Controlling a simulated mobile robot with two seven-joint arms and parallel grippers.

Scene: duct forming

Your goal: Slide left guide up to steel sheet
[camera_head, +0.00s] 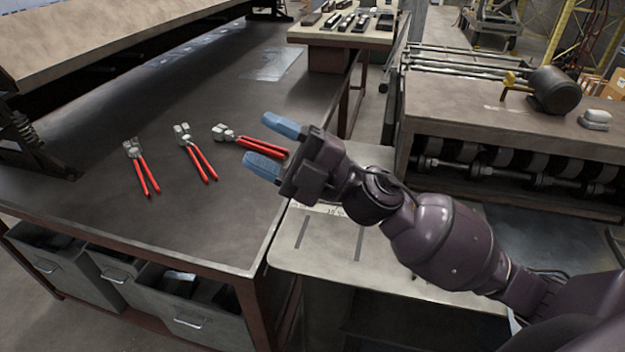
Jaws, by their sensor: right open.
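My right gripper (273,146) is open and empty, with its two blue fingertips apart. It hangs over the right edge of the dark workbench, near the red-handled pliers. Below my right arm is a pale flat plate (318,258) with dark slots and small markings, in front of the roller machine (510,165). A darker flat surface (560,232) lies right of my forearm, partly hidden by it. I cannot tell which part is the left guide or which flat piece is the steel sheet. My left gripper is out of view.
The workbench (85,208) holds three red-handled pliers (196,155) and a thin shiny sheet (272,65) farther back. A motor (552,90) stands on the roller machine. Drawers (195,308) sit under the bench. A tool table (340,35) stands behind.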

